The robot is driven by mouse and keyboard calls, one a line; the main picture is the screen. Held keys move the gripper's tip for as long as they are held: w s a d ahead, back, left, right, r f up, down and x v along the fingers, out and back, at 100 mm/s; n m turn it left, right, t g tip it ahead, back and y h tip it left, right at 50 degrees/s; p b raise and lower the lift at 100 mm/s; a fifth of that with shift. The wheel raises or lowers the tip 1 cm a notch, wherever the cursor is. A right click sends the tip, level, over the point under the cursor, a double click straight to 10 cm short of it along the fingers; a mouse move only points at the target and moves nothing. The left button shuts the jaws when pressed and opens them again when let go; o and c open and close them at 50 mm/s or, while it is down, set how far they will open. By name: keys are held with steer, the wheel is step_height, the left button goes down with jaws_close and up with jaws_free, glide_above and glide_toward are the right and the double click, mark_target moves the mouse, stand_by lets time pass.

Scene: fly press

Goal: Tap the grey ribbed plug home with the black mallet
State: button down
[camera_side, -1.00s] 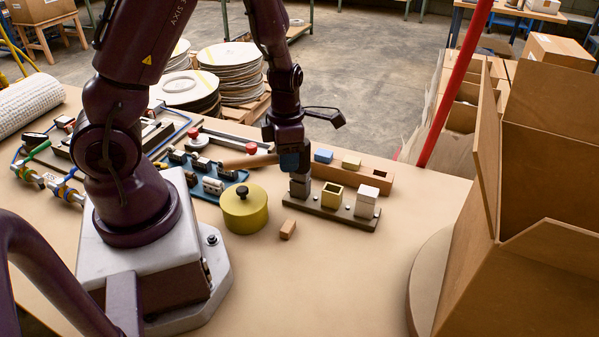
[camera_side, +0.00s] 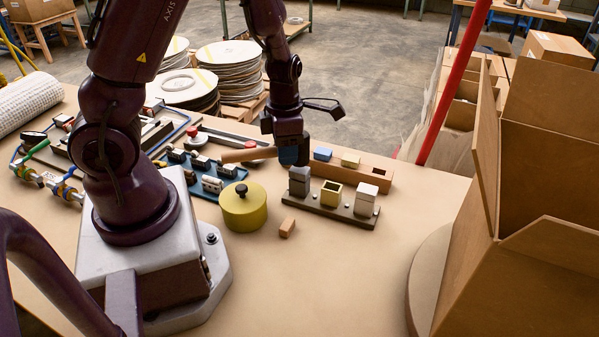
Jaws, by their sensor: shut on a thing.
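My gripper (camera_side: 289,152) is shut on the black mallet, around its wooden handle (camera_side: 247,154), which sticks out to the left. The dark mallet head (camera_side: 304,150) is partly hidden by the gripper and hangs above the grey plug, with a small gap. The grey plug (camera_side: 299,173) stands upright at the grey socket (camera_side: 299,187), at the left end of a dark base plate (camera_side: 318,207). Its ribs, and how deep it sits, are too small to tell.
The plate also carries an open yellow socket (camera_side: 332,194) and a white one (camera_side: 366,199). Behind is a wooden rack (camera_side: 372,184) with blue and pale yellow pieces. A yellow-green lidded pot (camera_side: 243,210) and a small wooden block (camera_side: 287,227) stand in front. Cardboard boxes (camera_side: 545,190) fill the right.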

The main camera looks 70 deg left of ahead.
steer(key=shift+r, duration=0.25)
steer(key=shift+f, duration=1.3)
steer(key=shift+r, duration=0.1)
steer(key=shift+r, duration=1)
steer(key=shift+r, duration=2.5)
